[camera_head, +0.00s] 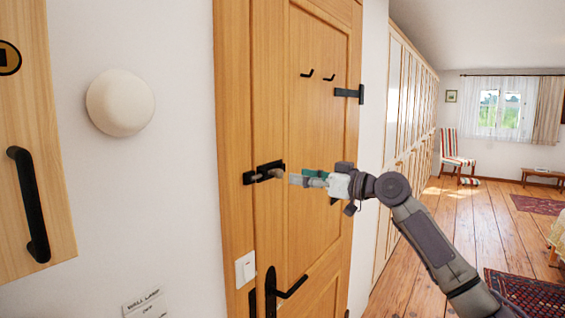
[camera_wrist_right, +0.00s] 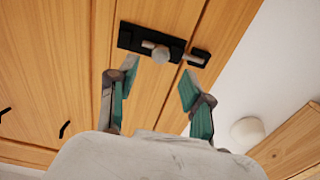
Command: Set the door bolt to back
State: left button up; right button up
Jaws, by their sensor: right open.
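The black door bolt (camera_head: 264,173) is mounted on the wooden door near its left edge. In the right wrist view its dark plate (camera_wrist_right: 138,38) carries a pale round knob (camera_wrist_right: 161,53). A light rod (camera_wrist_right: 189,60) runs from the plate to a small black keeper (camera_wrist_right: 201,54) and appears to reach it. My right gripper (camera_head: 291,179) is open and empty, just to the right of the bolt in the head view. In the right wrist view the fingers (camera_wrist_right: 158,78) stand either side of and short of the knob, seemingly not touching it. My left gripper is out of view.
Below the bolt are a black door handle (camera_head: 288,288) and a white switch (camera_head: 245,268). Two hooks (camera_head: 318,74) and a black hinge (camera_head: 349,93) are higher on the door. A round white wall fixture (camera_head: 120,102) is at left. Open wooden floor (camera_head: 465,215) lies at right.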

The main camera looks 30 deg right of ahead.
aim_at(282, 173)
jog(key=p+x, duration=0.2)
jog(key=x, duration=0.2)
jog(key=shift+w+a+r, duration=0.15)
jog(key=shift+w+r, duration=0.05)
jog(key=shift+w, duration=0.15)
jog(key=shift+w+a+f, duration=0.25)
jog(key=shift+w, duration=0.4)
jog(key=shift+c, duration=0.3)
grip_shut()
